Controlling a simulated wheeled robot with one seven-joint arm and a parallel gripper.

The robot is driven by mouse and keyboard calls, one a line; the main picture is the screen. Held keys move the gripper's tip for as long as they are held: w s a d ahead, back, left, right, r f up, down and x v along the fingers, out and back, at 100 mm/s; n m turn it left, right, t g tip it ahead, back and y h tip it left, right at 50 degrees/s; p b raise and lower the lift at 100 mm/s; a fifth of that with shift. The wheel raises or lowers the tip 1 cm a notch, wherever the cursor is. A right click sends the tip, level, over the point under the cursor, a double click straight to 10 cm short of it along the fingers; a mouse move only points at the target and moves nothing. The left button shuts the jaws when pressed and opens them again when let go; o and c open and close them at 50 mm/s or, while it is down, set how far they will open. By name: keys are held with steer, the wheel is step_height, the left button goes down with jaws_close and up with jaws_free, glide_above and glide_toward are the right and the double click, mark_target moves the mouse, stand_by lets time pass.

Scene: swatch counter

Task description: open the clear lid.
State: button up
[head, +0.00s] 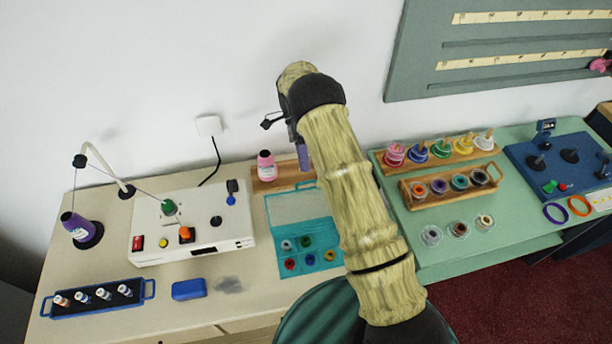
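The teal box (281,265) lies on the beige counter, left of my arm, with several coloured bobbins in its compartments. Its clear lid (298,207) has a teal frame and shows behind the compartments, seemingly swung back and open; its exact tilt is hard to tell. My arm covers the box's right side. My gripper (291,128) is up near the wall, above and behind the box and apart from the lid. Its fingers are mostly hidden by my wrist, so their opening does not show.
A pink thread cone (265,166) and a purple one (303,157) stand behind the box. A white machine (190,246) is at left. Wooden racks (451,187) of spools stand on the green mat (432,262) at right. A blue block (189,289) lies front left.

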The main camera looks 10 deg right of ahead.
steer(key=shift+w+r, duration=0.45)
steer(key=shift+w, duration=0.05)
steer(key=c, duration=0.5)
steer(key=shift+n, duration=0.3)
jaws_close()
steer(key=w+r+n+t, duration=0.1)
steer(key=n+t, duration=0.2)
steer(key=n, duration=0.2)
steer(key=w+d+r+n+t, duration=0.1)
steer(key=n+t, duration=0.1)
steer(key=n, duration=0.4)
steer(key=w+d+r+n+t+y, duration=0.1)
steer(key=n+t, duration=0.2)
steer(key=n, duration=0.3)
steer(key=shift+r+t, duration=0.15)
steer(key=shift+t, duration=0.15)
